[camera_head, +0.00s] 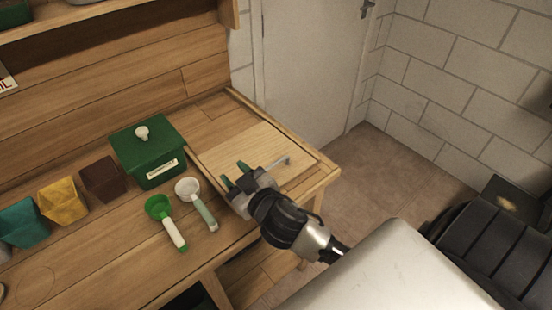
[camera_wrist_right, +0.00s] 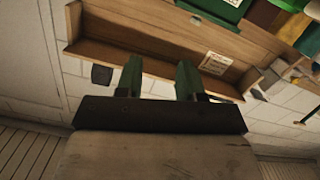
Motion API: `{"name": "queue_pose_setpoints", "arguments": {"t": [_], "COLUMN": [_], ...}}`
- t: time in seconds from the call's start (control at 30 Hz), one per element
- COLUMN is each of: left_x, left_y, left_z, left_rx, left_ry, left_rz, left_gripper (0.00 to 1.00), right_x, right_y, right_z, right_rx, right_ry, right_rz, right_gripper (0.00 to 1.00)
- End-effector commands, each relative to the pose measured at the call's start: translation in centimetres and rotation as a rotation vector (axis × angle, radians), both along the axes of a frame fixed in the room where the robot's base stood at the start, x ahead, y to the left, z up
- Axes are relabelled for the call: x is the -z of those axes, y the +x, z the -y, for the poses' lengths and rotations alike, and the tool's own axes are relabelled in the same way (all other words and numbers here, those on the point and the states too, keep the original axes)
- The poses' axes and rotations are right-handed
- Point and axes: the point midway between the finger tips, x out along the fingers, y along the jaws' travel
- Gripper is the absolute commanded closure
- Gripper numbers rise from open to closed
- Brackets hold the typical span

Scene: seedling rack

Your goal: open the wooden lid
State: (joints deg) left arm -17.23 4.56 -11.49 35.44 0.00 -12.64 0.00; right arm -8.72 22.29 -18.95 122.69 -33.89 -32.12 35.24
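The wooden lid (camera_head: 250,148) is a pale square panel lying flat at the right end of the bench top. A thin metal handle (camera_head: 284,162) shows on its right part. My right gripper (camera_head: 236,174) is over the lid's front left part, to the left of the handle, with its green fingers apart and nothing between them. Whether it touches the lid cannot be told. In the right wrist view the two green fingers (camera_wrist_right: 158,72) are also apart, with no lid or handle between them. My left gripper is not in view.
A green box with a white knob (camera_head: 147,158) stands left of the lid. A green scoop (camera_head: 161,210) and a white scoop (camera_head: 190,190) lie in front. Several coloured pots, including a yellow one (camera_head: 62,202), stand farther left. A white door (camera_head: 310,70) is behind.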

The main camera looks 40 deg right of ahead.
Motion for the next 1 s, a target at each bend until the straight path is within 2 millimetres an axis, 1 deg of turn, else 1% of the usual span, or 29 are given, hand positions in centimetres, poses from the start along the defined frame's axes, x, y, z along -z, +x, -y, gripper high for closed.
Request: {"name": "queue_pose_setpoints", "arguments": {"t": [0.03,0.1,0.17,0.2,0.27,0.3,0.37,0.4,0.47,0.5,0.57,0.6,0.67,0.7,0.8,0.9,1.0], "left_x": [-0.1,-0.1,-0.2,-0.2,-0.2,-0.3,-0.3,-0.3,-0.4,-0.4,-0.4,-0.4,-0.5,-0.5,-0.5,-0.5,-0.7], "left_y": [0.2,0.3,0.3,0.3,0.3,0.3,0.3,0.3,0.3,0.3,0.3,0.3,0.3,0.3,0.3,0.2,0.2], "left_z": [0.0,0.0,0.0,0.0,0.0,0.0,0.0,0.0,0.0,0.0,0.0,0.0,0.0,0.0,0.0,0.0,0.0], "left_rx": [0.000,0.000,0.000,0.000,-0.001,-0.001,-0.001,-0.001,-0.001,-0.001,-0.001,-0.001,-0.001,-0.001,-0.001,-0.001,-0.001], "left_ry": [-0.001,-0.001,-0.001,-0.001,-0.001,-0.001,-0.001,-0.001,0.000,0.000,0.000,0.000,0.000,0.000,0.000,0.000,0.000], "left_rz": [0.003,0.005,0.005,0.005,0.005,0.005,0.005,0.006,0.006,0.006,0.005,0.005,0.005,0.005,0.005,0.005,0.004], "left_gripper": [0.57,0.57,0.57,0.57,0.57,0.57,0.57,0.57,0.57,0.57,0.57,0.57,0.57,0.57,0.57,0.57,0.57], "right_x": [-2.1,-4.9,-7.1,-8.2,-9.0,-8.8,-7.8,-6.8,-4.8,-3.6,-2.1,-1.4,-0.9,-0.8,-1.3,-1.9,-1.8], "right_y": [1.0,1.9,2.3,2.2,1.9,1.5,1.1,1.0,1.1,1.3,1.8,2.3,2.8,3.0,3.2,3.2,3.2], "right_z": [-0.9,-2.7,-4.6,-6.0,-7.9,-8.8,-9.4,-9.1,-7.7,-6.1,-2.8,-0.3,3.4,5.8,10.7,13.6,14.7], "right_rx": [-0.068,-0.201,-0.352,-0.475,-0.672,-0.803,-0.986,-1.092,-1.216,-1.269,-1.301,-1.292,-1.245,-1.200,-1.075,-0.983,-0.944], "right_ry": [-0.022,-0.050,-0.091,-0.132,-0.212,-0.276,-0.388,-0.472,-0.604,-0.693,-0.815,-0.886,-0.971,-1.014,-1.081,-1.109,-1.115], "right_rz": [0.099,0.239,0.349,0.407,0.454,0.452,0.399,0.330,0.179,0.057,-0.149,-0.291,-0.488,-0.608,-0.837,-0.967,-1.020], "right_gripper": [0.62,0.62,0.62,0.62,0.62,0.62,0.62,0.62,0.62,0.62,0.62,0.62,0.62,0.62,0.62,0.62,0.62]}}
